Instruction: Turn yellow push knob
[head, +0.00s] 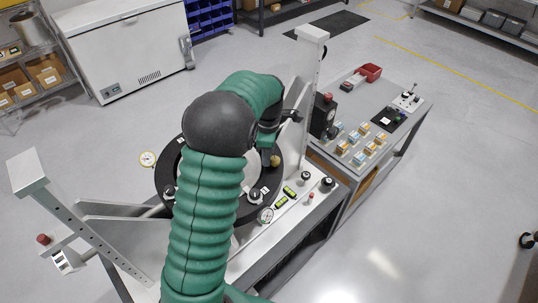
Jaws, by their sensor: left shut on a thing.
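The mirror fixture has a black ring (167,172), partly hidden behind my green-sleeved left arm. A small yellow push knob (275,161) shows at the ring's right side. My left gripper (271,149) reaches down to the knob from above and is shut on it; the fingertips are small and partly hidden, so the exact grip is hard to make out. My right gripper is not in view.
A grey table (408,90) with small boxes stands at right.

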